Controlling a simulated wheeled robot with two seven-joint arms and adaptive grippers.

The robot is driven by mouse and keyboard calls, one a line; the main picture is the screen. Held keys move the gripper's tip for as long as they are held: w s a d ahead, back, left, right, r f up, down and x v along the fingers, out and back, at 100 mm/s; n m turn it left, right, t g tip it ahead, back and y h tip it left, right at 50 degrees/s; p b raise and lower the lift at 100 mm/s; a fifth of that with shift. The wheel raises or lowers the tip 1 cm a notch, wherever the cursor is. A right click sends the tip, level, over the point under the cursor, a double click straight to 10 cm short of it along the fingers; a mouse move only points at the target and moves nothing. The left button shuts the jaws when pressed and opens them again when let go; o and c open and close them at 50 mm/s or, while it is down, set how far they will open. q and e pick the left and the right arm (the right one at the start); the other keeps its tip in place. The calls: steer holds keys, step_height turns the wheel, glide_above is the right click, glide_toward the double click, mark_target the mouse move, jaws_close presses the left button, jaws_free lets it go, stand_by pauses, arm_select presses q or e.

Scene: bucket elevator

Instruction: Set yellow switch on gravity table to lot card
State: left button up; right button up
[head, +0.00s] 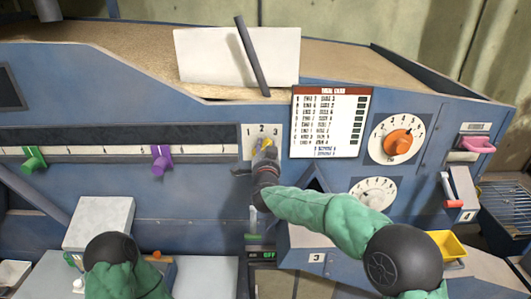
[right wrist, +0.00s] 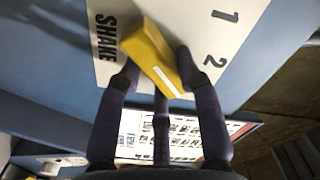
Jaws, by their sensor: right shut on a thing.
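The yellow switch (head: 264,143) sits on a white plate (head: 250,142) marked 1, 2 and 3 on the blue gravity table. My right gripper (head: 264,155) is shut on it from below. In the right wrist view the fingers straddle the yellow switch (right wrist: 150,50), beside the word SHAKE and the numbers 1 and 2. A white stripe lies near its lower end; I cannot tell surely which number it meets. The white lot card (head: 330,122) hangs just right of the plate; its lines are too small to read surely. My left gripper is out of the head view.
A green slider (head: 34,160) and a purple slider (head: 161,159) sit on a scale to the left. An orange dial (head: 398,142), a white dial (head: 373,194), a pink handle (head: 477,144) and a red lever (head: 449,190) are to the right. A yellow bin (head: 448,246) stands below.

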stand_by(0.4)
steer(key=o, duration=1.1)
steer(key=shift+o, duration=0.2)
steer(key=shift+s, duration=0.1)
steer(key=s, duration=1.1)
steer(key=shift+s, duration=0.4)
